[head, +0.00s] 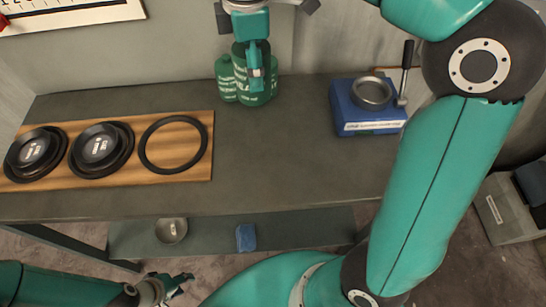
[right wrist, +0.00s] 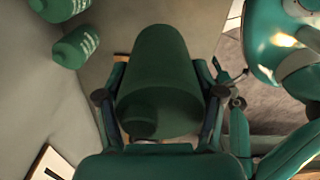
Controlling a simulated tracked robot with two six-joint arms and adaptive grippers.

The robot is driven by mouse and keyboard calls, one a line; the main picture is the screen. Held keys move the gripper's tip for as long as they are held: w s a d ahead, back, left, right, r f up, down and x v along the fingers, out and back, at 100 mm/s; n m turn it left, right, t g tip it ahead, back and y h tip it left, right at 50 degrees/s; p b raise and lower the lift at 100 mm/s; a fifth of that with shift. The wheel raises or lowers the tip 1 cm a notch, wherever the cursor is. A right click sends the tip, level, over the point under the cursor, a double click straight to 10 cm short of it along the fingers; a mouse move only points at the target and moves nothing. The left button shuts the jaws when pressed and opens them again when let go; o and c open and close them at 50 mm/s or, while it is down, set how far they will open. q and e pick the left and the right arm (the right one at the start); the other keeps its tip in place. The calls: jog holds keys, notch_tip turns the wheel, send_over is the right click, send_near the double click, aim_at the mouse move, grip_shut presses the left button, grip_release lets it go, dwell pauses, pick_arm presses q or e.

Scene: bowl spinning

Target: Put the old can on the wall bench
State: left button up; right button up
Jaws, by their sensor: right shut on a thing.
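My right gripper (head: 256,78) is at the back of the grey bench (head: 270,150). It is shut on a green can (right wrist: 160,75), with one finger on each side in the right wrist view. Other green cans with pale lettering stand close by, one on the left (head: 226,82) in the head view; they also show at the upper left of the right wrist view (right wrist: 75,47). I cannot tell whether the held can touches the bench. My left gripper (head: 178,284) is low at the front, below the bench edge; its opening is unclear.
A wooden board (head: 190,180) with black rings and two round dark pieces lies on the bench's left. A blue device (head: 362,125) with a metal cup and lever stands right. A lower shelf (head: 290,232) holds a metal bowl (head: 171,231) and a blue item (head: 246,238). Mid-bench is clear.

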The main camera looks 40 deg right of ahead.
jog(key=s+d+n, duration=0.1)
jog(key=s+n, duration=0.3)
notch_tip(320, 180, down, 18)
jog(key=b, duration=0.3)
jog(key=shift+s+f, duration=0.1)
jog(key=o, duration=1.8)
jog(key=shift+f, duration=0.1)
jog(key=shift+c, duration=0.2)
notch_tip(320, 180, up, 12)
jog(key=p, duration=0.1)
